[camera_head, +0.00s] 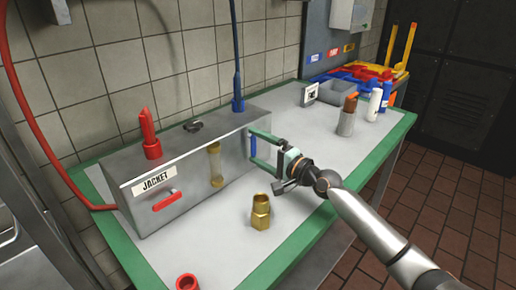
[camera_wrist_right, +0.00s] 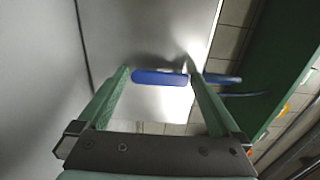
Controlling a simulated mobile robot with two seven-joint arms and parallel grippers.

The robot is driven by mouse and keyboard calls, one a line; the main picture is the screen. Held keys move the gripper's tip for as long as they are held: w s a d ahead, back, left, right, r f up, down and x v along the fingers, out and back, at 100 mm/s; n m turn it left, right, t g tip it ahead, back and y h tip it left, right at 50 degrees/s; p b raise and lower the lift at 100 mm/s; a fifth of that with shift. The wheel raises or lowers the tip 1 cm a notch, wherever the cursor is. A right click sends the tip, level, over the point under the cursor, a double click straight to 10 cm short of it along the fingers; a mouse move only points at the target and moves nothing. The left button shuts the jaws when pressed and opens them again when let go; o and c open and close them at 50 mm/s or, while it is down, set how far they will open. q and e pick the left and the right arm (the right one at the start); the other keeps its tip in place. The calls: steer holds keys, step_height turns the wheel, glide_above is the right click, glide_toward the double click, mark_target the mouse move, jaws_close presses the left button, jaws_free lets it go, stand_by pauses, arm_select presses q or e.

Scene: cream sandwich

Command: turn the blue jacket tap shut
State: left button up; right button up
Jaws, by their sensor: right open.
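The blue tap handle (camera_head: 253,145) is on the right part of the grey JACKET box's front face (camera_head: 235,165). It looks upright in the head view. My right gripper (camera_head: 259,148) is open at the handle, one finger near its upper end and one near its lower end. In the right wrist view the blue handle (camera_wrist_right: 160,78) lies crosswise between the fingertips of the open right gripper (camera_wrist_right: 158,73). I cannot tell whether the fingers touch it. My left gripper is not in view.
A red lever (camera_head: 166,201) and a sight glass (camera_head: 215,165) are on the box front. A brass fitting (camera_head: 261,212) stands on the bench below my right gripper. A red cap (camera_head: 187,282) is at the front edge. A brown-topped container (camera_head: 346,122) stands farther right.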

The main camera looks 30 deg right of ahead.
steer(key=shift+c, duration=0.2)
steer(key=c, duration=1)
steer(key=shift+c, duration=0.2)
